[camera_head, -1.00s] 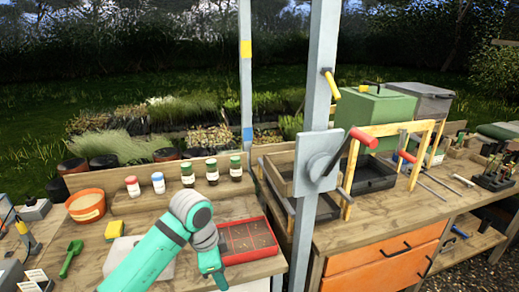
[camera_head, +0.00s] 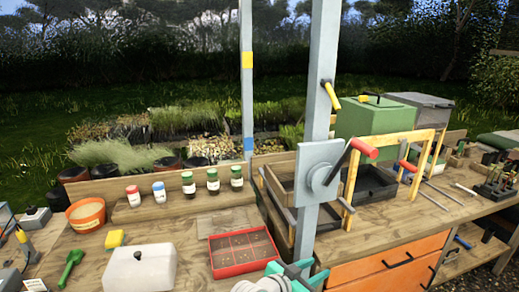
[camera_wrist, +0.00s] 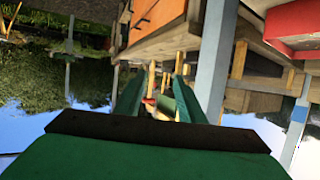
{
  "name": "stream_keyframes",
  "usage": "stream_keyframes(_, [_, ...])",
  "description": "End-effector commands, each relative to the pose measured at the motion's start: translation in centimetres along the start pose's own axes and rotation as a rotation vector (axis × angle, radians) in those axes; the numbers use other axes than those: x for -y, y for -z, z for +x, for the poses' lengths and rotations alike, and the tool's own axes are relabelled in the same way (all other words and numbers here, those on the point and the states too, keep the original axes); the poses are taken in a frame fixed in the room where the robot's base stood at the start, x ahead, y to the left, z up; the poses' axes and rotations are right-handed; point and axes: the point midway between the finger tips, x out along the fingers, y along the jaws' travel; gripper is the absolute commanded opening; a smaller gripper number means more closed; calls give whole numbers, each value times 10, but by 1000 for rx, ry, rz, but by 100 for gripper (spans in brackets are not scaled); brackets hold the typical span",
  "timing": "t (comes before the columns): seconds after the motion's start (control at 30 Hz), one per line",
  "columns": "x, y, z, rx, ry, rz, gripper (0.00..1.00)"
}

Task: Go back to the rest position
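My gripper (camera_wrist: 158,80) shows in the wrist view with its two green fingers apart. Nothing is held between them; the red-tipped crank handle and the green box show through the gap in the distance. The wrist picture is turned over, with sky at the bottom. In the head view, green and grey parts of my arm show at the bottom edge, just in front of the red tray (camera_head: 212,262).
A grey post (camera_head: 318,110) with a crank handle (camera_head: 364,148) stands right of the tray. A white lidded box (camera_head: 140,270), green scoop (camera_head: 72,258), yellow sponge (camera_head: 115,239), orange pot (camera_head: 103,214) and several jars are on the left bench. Orange drawers (camera_head: 385,262) are at right.

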Motion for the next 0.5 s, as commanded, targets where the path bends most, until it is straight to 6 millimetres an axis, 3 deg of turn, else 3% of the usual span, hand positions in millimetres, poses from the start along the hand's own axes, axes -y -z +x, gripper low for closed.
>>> stream_keyframes(0.27, [-26, -15, 10, -188, 113, -208, 36])
stream_keyframes(0.5, [-42, -50, 0, -290, 241, -370, 36])
